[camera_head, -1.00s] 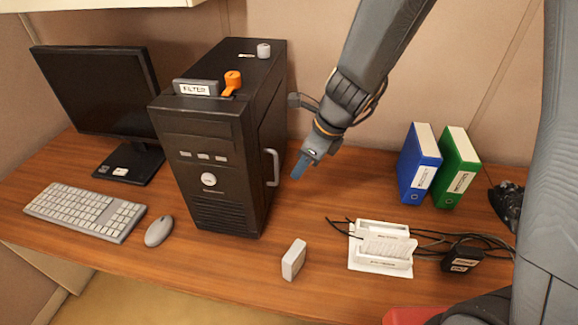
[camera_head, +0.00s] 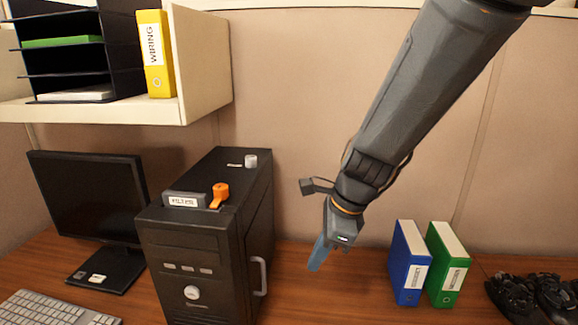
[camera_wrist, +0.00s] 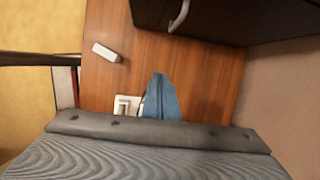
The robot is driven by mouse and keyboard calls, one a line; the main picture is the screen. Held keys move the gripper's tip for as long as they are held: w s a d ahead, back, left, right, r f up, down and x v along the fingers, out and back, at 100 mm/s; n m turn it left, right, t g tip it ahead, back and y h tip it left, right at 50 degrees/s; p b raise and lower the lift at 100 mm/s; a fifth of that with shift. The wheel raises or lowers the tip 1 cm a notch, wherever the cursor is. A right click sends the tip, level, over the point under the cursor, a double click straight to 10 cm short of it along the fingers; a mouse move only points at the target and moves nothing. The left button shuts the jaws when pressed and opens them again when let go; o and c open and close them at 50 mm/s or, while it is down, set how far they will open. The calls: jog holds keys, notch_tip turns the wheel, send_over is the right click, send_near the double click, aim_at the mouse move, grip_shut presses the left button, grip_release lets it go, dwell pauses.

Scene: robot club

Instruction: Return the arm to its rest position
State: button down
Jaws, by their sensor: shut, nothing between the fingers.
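My arm reaches down from the upper right in the head view. My gripper (camera_head: 318,254) hangs in the air above the desk, between the black computer tower (camera_head: 203,240) and the blue binder (camera_head: 409,262). Its blue fingers are together and hold nothing. In the wrist view the shut fingers of my gripper (camera_wrist: 160,84) point over the wooden desk (camera_wrist: 205,75). They partly cover a white holder (camera_wrist: 127,103) on the desk.
A green binder (camera_head: 449,264) stands beside the blue one, with black game controllers (camera_head: 535,298) to the right. A monitor (camera_head: 87,210) stands left, under a shelf (camera_head: 205,65). A small white block (camera_wrist: 106,52) lies on the desk. The wall behind my arm is bare.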

jog(key=s+d+f+n+h+b, duration=0.1)
jog(key=s+d+f+n, duration=0.1)
jog(key=d+n, duration=0.4)
jog(key=s+d+f+n+h, duration=0.2)
jog(key=s+d+n, duration=0.3)
jog(key=n, duration=0.8)
jog(key=shift+d+f+b, duration=0.35)
jog(key=shift+d+f, duration=0.05)
jog(key=shift+d, duration=0.6)
